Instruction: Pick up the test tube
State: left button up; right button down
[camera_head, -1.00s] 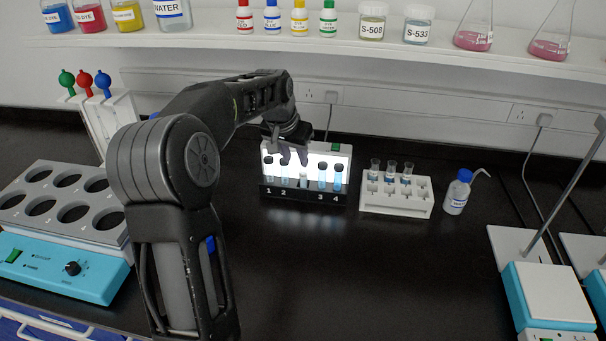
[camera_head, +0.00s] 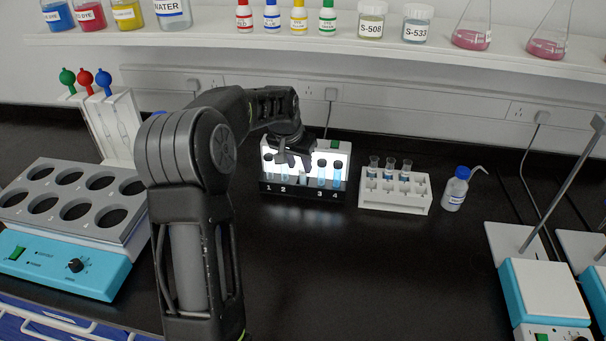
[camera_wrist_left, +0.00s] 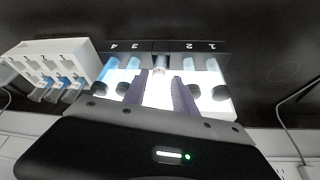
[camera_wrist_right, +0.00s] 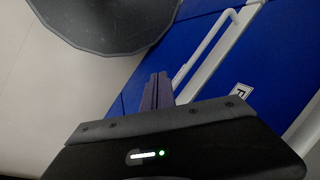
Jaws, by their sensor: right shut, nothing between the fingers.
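A black rack (camera_head: 268,188) with a lit white back panel holds several test tubes, with slots numbered 1 to 4. Blue liquid shows in the tubes at 3 (camera_head: 321,174) and 4 (camera_head: 337,175). A shorter middle tube (camera_wrist_left: 159,72) stands between 2 and 3. My left gripper (camera_head: 292,160) is over the rack's middle, pointing down. In the left wrist view its two fingers (camera_wrist_left: 160,92) are apart, on either side of the middle tube's line; contact cannot be told. My right gripper (camera_wrist_right: 157,92) shows only in its wrist view, fingers together and empty, in front of a blue cabinet.
A white rack (camera_head: 395,203) with several small tubes stands right of the lit rack, then a wash bottle (camera_head: 455,189). A heating block (camera_head: 70,215) is at left, stirrers (camera_head: 545,290) at right. A shelf (camera_head: 330,45) runs above. The front bench is clear.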

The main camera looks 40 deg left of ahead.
aim_at(301, 167)
pick_arm(q)
jog(key=shift+x, duration=1.5)
jog(key=shift+r, duration=0.1)
grip_shut()
